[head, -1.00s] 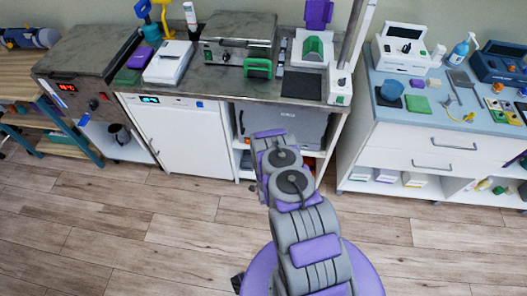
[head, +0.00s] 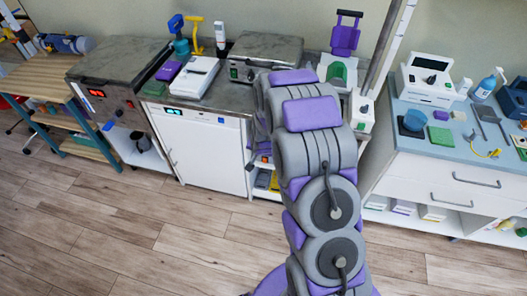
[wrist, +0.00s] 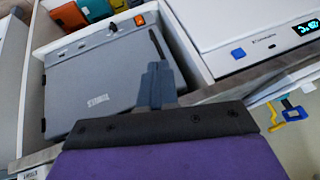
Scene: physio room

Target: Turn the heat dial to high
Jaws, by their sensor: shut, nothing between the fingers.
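Which dial is the heat dial I cannot tell. The stainless unit (head: 120,75) at the left in the head view has a red display (head: 96,93) and small knobs (head: 119,112) on its front. A metal box (head: 265,50) on the counter also has small dark knobs (head: 234,73) on its front. Their settings are too small to read. My gripper (wrist: 158,72) is shut and empty in the wrist view, in front of a grey case (wrist: 105,85) with an orange switch (wrist: 139,20). My arm hides the gripper in the head view.
A white cabinet (head: 200,145) with a blue-green display stands right of the stainless unit. A white device (head: 192,76) lies on the counter. A drawer cabinet (head: 440,175) stands at the right. The wooden floor (head: 150,225) in front is clear.

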